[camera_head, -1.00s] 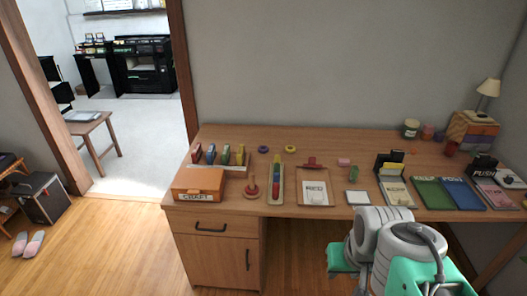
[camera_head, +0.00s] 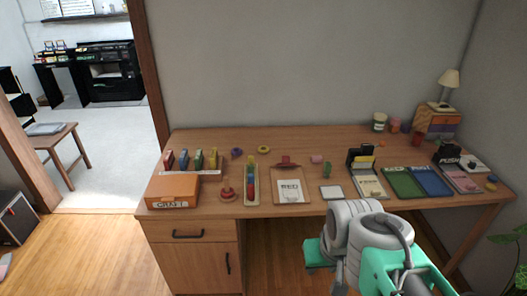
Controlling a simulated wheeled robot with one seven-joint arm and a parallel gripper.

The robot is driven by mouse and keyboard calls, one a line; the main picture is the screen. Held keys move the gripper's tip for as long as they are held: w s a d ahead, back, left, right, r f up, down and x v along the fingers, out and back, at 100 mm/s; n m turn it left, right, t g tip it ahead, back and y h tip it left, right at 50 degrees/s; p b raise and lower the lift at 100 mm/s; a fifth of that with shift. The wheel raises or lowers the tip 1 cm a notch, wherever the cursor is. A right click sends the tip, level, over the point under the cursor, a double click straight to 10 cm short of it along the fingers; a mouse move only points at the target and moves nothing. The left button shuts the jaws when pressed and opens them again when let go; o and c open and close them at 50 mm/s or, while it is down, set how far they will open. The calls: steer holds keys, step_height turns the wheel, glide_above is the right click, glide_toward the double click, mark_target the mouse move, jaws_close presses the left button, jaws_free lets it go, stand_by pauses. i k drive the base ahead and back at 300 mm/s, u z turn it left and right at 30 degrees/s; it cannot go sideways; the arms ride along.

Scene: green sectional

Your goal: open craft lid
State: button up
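The orange craft box (camera_head: 173,187) sits at the left front corner of the wooden desk (camera_head: 330,142). A white label reading CRAFT (camera_head: 171,204) is on its front face. Its lid looks shut, lying flat on top. My arm is at the lower right of the view, in front of the desk edge and well to the right of the box. My gripper's fingertips cannot be made out; only white and green arm parts show.
Small coloured holders (camera_head: 199,160) stand just behind the box. A drawer handle (camera_head: 188,234) projects below the box. Open floor (camera_head: 85,245) lies left of the desk.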

mark_target(167, 189)
steer(key=k, duration=0.6)
steer(key=u, duration=0.9)
steer(key=i, duration=0.85)
steer(key=u, duration=1.35)
steer(key=i, duration=0.65)
steer(key=u, duration=0.45)
